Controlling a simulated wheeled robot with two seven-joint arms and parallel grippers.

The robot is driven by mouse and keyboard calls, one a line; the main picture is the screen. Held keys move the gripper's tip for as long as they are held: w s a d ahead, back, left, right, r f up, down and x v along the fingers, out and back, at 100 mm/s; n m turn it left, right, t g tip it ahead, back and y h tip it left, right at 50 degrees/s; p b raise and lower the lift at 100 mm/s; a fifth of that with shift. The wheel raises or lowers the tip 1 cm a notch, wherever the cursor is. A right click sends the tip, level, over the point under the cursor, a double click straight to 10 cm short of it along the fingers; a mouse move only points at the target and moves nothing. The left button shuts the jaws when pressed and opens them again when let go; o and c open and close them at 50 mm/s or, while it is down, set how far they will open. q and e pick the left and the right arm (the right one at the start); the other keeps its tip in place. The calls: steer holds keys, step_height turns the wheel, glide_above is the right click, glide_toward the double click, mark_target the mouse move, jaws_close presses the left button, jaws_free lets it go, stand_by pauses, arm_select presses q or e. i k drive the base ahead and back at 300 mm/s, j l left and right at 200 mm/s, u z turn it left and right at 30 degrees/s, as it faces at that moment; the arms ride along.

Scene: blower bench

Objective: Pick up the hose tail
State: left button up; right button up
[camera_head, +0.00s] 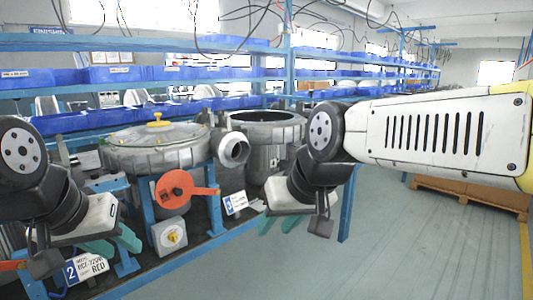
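I cannot pick out a hose tail with certainty. A short grey round pipe end (233,148) sticks out between two grey blower housings on the bench. My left gripper (112,243) is at the lower left, with its teal fingers apart and nothing seen between them. My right gripper (279,224) is in the middle, in front of the right blower housing (264,125). Its teal fingers are also apart, and it looks empty. My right forearm and wrist hide part of the bench behind.
The left blower housing (155,150) has a yellow knob on its lid. A red disc with a handle (175,188) and a grey switch box (170,235) stand before it. Blue posts and shelves with blue bins line the back. Open floor (400,245) lies at the right.

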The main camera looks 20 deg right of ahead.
mark_target(225, 145)
steer(key=z, duration=0.3)
steer(key=i+j+z, duration=0.15)
steer(key=j, duration=0.2)
steer(key=i+j+z, duration=0.2)
steer(key=j, duration=0.15)
steer(key=j+z, duration=0.15)
steer(key=j, duration=0.2)
steer(key=z, duration=1.05)
